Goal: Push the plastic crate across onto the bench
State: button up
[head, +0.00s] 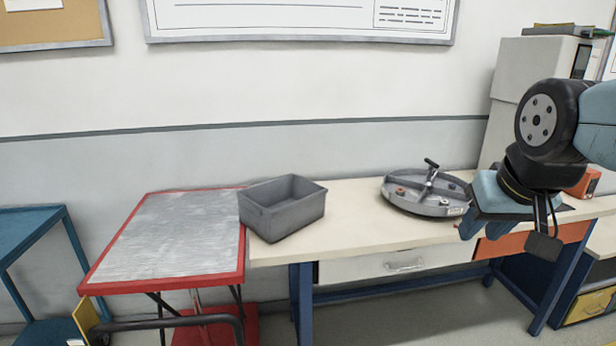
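The grey plastic crate (285,212) is open-topped and looks empty. It stands upright at the left end of the cream-topped bench (350,240), turned at an angle. Its left side is at the seam with the red-edged lift table (170,236); I cannot tell whether a small part still overlaps that table. The table's grey metal top is otherwise bare. My gripper (505,208) hangs above the right part of the bench, well right of the crate and not touching it. Its fingers are seen at an awkward angle, so their opening is unclear.
A round ring track (428,192) with a handle lies on the bench between the crate and my gripper. A tall grey cabinet (510,75) and an orange item (585,183) are at the right. A blue stand (28,232) is at the far left.

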aim_at(283, 205)
jog(key=u, duration=0.1)
jog(key=i, duration=0.95)
jog(key=z, duration=0.1)
